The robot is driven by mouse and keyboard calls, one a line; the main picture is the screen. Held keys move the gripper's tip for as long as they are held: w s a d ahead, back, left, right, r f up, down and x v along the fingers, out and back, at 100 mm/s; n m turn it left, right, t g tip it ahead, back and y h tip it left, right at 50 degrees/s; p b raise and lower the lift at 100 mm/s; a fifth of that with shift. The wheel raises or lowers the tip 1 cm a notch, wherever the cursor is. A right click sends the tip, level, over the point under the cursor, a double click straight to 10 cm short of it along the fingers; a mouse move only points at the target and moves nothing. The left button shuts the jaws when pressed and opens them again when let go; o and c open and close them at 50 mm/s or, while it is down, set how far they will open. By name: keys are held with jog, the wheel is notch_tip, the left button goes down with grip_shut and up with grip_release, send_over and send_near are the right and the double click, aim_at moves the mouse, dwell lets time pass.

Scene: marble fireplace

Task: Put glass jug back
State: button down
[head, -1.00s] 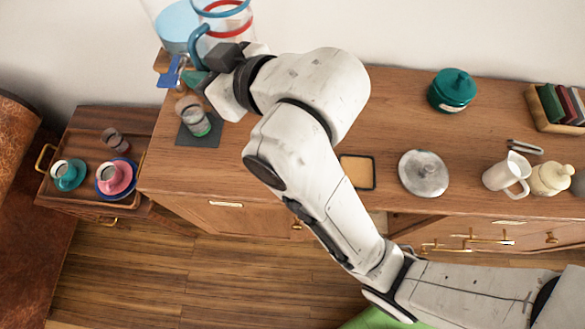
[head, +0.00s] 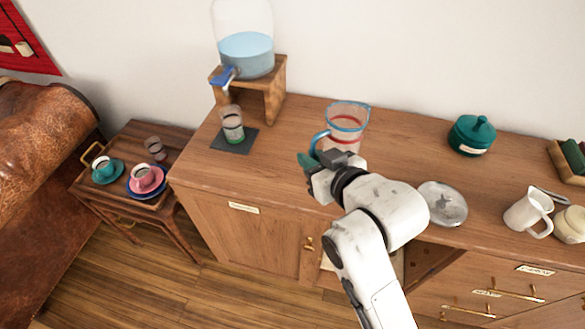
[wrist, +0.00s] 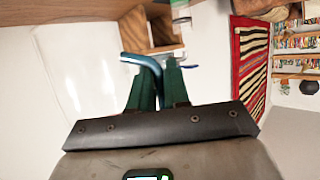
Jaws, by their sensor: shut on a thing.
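The glass jug (head: 347,131) is clear with a blue rim, a red band and a blue handle (head: 318,144). It is upright at the middle of the wooden sideboard in the head view. I cannot tell whether its base touches the top. My gripper (head: 308,162) is shut on the handle, at the jug's near left side. In the wrist view the blue handle (wrist: 146,62) shows between the green fingers; the jug's clear body is hard to make out there. The tan, dark-edged coaster is not visible now.
The water dispenser (head: 246,55) stands on a wooden stand (head: 276,92) to the left. A glass (head: 232,124) sits on a dark mat (head: 242,146) below its tap. A metal lid (head: 443,204), teal pot (head: 471,134) and white pitcher (head: 527,212) stand to the right.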

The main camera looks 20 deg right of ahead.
jog(key=shift+w+a+f, duration=0.35)
jog(key=shift+w+f, duration=1.05)
jog(key=shift+f, duration=0.35)
jog(key=shift+w+a+f, duration=0.3)
jog(key=shift+w+f, duration=1.1)
jog(key=shift+f, duration=0.3)
jog(key=shift+w+a+f, duration=0.35)
jog(key=shift+w+f, duration=1.05)
jog(key=shift+f, duration=0.35)
jog(key=shift+f, duration=0.1)
jog(key=c, duration=1.6)
grip_release()
jog(key=shift+f, duration=0.15)
jog(key=o, duration=0.5)
